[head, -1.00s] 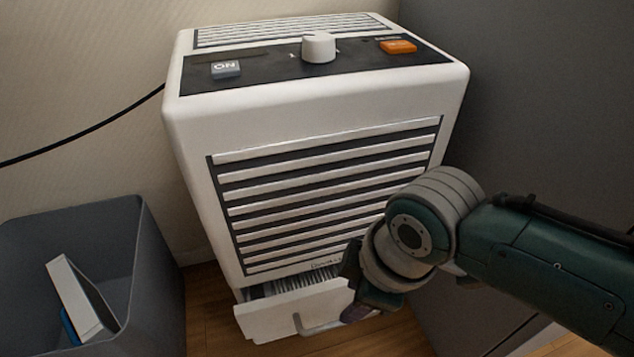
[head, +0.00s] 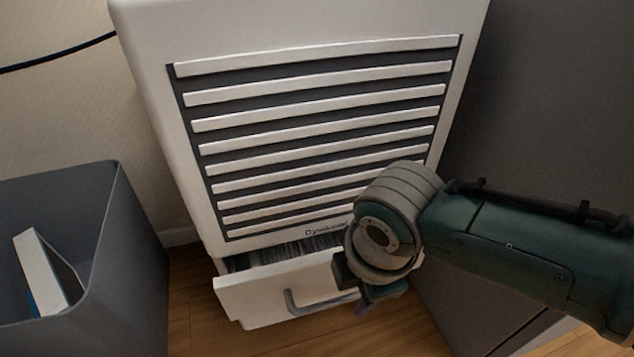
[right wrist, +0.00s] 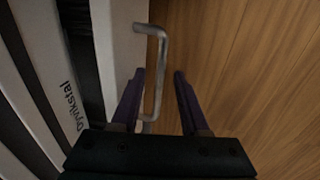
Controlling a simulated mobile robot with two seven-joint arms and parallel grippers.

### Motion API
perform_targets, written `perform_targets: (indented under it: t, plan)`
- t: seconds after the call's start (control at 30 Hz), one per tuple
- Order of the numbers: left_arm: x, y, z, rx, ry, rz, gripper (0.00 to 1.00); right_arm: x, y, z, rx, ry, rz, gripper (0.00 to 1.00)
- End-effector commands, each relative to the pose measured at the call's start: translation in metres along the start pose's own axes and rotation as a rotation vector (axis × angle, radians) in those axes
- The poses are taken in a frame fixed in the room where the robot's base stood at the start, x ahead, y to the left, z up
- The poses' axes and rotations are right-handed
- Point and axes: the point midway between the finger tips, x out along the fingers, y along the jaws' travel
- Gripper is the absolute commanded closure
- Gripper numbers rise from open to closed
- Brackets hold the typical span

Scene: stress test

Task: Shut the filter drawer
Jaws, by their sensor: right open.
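The filter drawer (head: 262,297) at the foot of the white appliance (head: 200,215) stands partly open, with the filter's ribbed top (head: 290,250) showing inside. A grey bar handle (head: 300,303) is on its front. My right gripper (head: 362,308) is at the right part of the drawer front; its arm hides that end. In the right wrist view my right gripper (right wrist: 160,75) is open, with two purple fingers apart. The handle (right wrist: 160,65) runs between them, nearer the left finger; I cannot tell if they touch. My left gripper is not in view.
A grey bin (head: 118,230) holding a white boxy item (head: 45,270) stands at the left. A dark grey cabinet side (head: 550,100) is close on the right. Wooden floor (head: 190,315) is free in front of the drawer.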

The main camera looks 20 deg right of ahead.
Motion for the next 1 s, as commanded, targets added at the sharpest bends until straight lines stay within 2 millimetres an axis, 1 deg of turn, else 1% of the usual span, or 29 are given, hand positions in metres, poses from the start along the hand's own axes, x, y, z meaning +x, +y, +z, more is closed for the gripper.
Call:
perform_targets:
  t: [0.03,0.33,0.7,0.73,1.0]
  plan:
    - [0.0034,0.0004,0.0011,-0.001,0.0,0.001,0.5,0.0034,0.0001,-0.0002,0.0,0.001,0.001,0.55]
    - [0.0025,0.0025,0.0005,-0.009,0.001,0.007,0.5,0.0028,0.0003,-0.0002,0.001,0.001,0.0,0.56]
    - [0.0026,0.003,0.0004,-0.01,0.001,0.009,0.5,0.0029,0.0,-0.0003,0.001,0.001,0.0,0.98]
    - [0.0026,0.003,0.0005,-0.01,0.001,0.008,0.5,0.0029,0.0,-0.0003,0.001,0.001,0.0,1.0]
    - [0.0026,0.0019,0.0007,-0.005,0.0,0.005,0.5,0.003,-0.0001,-0.0002,0.001,0.001,-0.001,1.0]
